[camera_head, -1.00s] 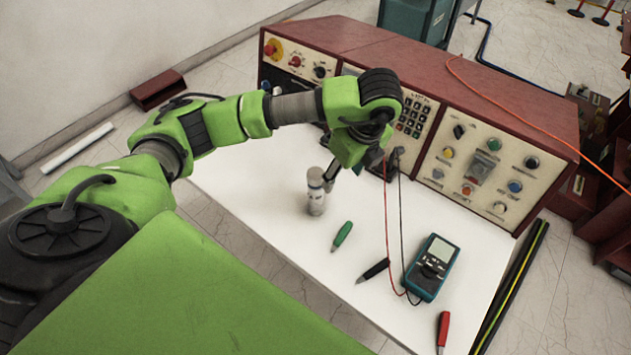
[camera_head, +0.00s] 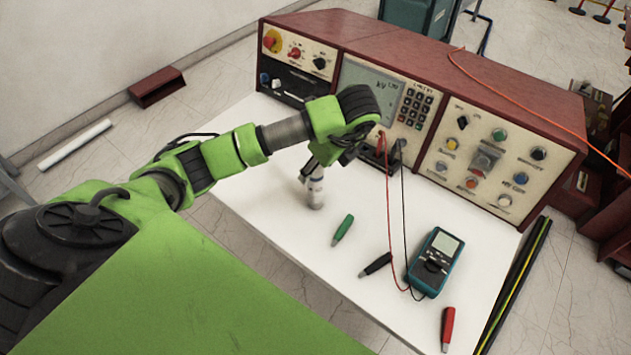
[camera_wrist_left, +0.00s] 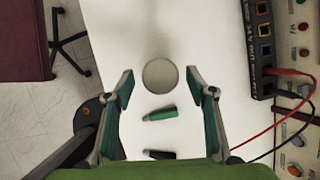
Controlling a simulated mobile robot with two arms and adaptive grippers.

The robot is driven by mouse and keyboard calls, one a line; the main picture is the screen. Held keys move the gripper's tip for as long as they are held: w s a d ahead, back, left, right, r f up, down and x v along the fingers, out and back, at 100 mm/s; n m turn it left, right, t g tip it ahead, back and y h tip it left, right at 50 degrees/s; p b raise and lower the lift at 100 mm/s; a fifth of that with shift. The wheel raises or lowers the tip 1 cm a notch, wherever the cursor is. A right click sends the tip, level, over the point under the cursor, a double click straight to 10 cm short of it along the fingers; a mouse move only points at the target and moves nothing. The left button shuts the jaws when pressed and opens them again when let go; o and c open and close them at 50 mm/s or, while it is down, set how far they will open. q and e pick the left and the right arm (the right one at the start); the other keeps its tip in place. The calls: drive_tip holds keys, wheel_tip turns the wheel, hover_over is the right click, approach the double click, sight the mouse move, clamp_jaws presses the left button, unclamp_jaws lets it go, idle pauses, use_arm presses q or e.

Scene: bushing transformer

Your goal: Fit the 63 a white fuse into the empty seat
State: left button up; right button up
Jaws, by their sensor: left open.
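The white fuse (camera_head: 316,192) is a pale upright cylinder on the white table, with a grey band near its top. In the wrist view its round grey top (camera_wrist_left: 160,75) lies between the fingertips. My left gripper (camera_head: 312,169) points down at the fuse from above and is partly hidden by my own wrist. In the wrist view the left gripper (camera_wrist_left: 160,72) is open, with a finger on either side of the fuse top and gaps between. I cannot make out the empty seat or the 63 A marking. My right gripper is not in view.
A green probe (camera_head: 343,229), a black probe (camera_head: 375,264), a red probe (camera_head: 447,328) and a teal multimeter (camera_head: 433,262) lie right of the fuse. The red control console (camera_head: 400,60) stands behind, with red and black leads. The table (camera_head: 250,205) left of the fuse is clear.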

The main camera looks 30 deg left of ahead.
sight(315, 185)
use_arm(q)
drive_tip(key=shift+p+x, duration=0.65)
drive_tip(key=shift+x, duration=1.3)
drive_tip(key=shift+d, duration=0.2)
clamp_jaws()
drive_tip(key=shift+w+r, duration=0.1)
